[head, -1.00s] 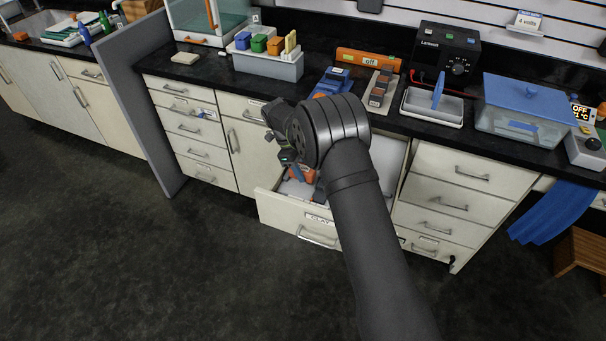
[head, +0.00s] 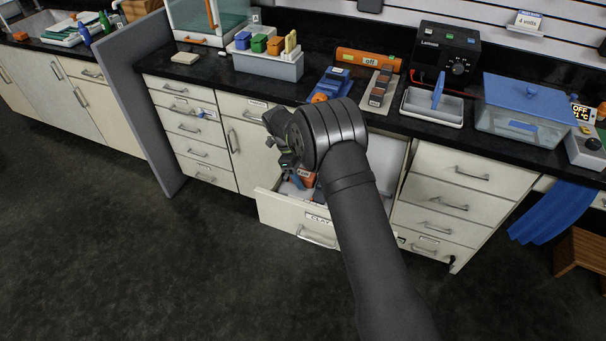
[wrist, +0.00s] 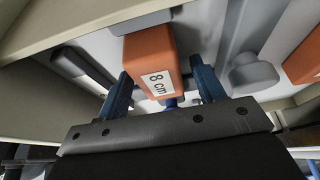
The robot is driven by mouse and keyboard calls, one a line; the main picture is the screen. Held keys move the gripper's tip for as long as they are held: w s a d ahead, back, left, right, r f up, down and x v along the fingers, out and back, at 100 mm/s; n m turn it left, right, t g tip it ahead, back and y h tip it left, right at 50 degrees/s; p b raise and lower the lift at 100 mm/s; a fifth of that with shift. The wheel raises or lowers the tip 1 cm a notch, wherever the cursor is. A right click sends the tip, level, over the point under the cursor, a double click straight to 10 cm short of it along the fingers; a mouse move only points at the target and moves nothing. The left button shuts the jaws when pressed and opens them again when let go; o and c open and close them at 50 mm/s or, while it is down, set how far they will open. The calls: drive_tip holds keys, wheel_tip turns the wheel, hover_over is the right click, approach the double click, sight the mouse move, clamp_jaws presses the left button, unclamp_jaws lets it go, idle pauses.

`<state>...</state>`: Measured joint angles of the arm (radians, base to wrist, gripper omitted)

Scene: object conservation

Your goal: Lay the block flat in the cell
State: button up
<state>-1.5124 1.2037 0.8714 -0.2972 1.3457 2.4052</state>
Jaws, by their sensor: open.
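An orange block (wrist: 151,60) with an "8 cm" label is in the middle of the wrist view, inside the open drawer. It shows between the two blue fingers of my gripper (wrist: 163,92), which are apart, with a gap visible on the right side. In the head view my gripper (head: 290,178) is down at the open drawer marked "CLAY" (head: 285,215), and part of the orange block (head: 306,178) shows beside it. My arm hides much of the drawer. I cannot tell which cell the block is over or in.
A second orange block (wrist: 305,58) is at the right edge of the wrist view. A grey rounded piece (wrist: 252,73) stands between. Above the drawer, the black counter (head: 330,103) holds a blue device (head: 333,83) and a grey tray (head: 432,107).

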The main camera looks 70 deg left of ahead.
drive_tip(key=v, duration=1.2)
drive_tip(key=shift+f, duration=0.1)
drive_tip(key=x, duration=1.1)
drive_tip(key=shift+w+d+f, duration=0.15)
drive_tip(key=shift+f, duration=0.15)
drive_tip(key=shift+r, duration=1.75)
